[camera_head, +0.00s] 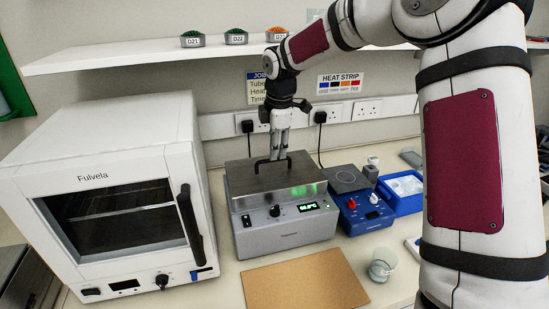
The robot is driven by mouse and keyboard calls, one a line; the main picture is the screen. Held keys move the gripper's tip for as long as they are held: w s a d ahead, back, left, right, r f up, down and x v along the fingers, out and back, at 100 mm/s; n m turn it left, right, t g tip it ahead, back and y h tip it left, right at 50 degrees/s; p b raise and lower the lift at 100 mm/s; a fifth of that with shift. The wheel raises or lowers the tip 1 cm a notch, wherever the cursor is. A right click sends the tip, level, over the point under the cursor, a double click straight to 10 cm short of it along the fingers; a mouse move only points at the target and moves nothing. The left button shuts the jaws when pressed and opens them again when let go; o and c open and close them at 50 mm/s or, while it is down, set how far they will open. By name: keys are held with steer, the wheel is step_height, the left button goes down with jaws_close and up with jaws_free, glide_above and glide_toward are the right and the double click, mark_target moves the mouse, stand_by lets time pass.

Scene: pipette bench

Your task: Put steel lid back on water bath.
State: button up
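The water bath (286,232) is a grey box with a black knob and a lit green display, standing mid-bench. The steel lid (243,178) is a flat dark metal plate with a black arched handle (259,164). It lies over the top of the bath, roughly level; I cannot tell whether it is fully seated. My gripper (279,158) points down at the handle from above, its fingertips at the handle's bar. The fingers are close together, but whether they are closed on the bar is not clear. The back of the bath is hidden by the lid.
A white oven (110,130) stands close on the left. A blue hot-plate unit (365,218), a blue tray (419,202) and a beaker (383,264) are on the right. A brown board (305,283) lies in front. A shelf (130,60) with small dishes hangs above.

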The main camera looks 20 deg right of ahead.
steer(key=s+a+r+m+h, duration=0.1)
steer(key=s+r+m, duration=0.3)
steer(key=s+r, duration=0.65)
steer(key=s+d+m+t+y, duration=0.1)
steer(key=s+m+t, duration=0.2)
steer(key=s+m, duration=1.1)
steer(key=shift+s+b, duration=0.35)
steer(key=shift+s, duration=5.25)
steer(key=shift+r, duration=0.1)
